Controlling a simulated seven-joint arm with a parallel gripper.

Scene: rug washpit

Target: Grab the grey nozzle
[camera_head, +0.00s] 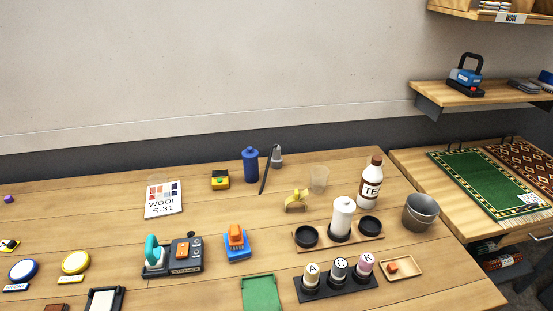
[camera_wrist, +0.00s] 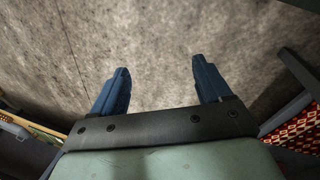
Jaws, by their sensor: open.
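The grey nozzle appears to be the small grey tapered piece (camera_head: 277,157) at the back of the wooden table in the head view. It stands right of a blue bottle (camera_head: 251,165), and a thin dark rod (camera_head: 265,178) leans close in front of it. I cannot tell whether the rod is joined to it. My gripper (camera_wrist: 160,68) shows in the wrist view with its two blue fingers spread wide and nothing between them. It faces a blotchy grey-brown surface. My gripper is not in the head view, and the nozzle is not in the wrist view.
Near the nozzle are a yellow clip-like object (camera_head: 296,201), a clear cup (camera_head: 319,179) and a yellow-black box (camera_head: 220,180). Bare wood (camera_head: 225,208) lies in front. A wall rises behind.

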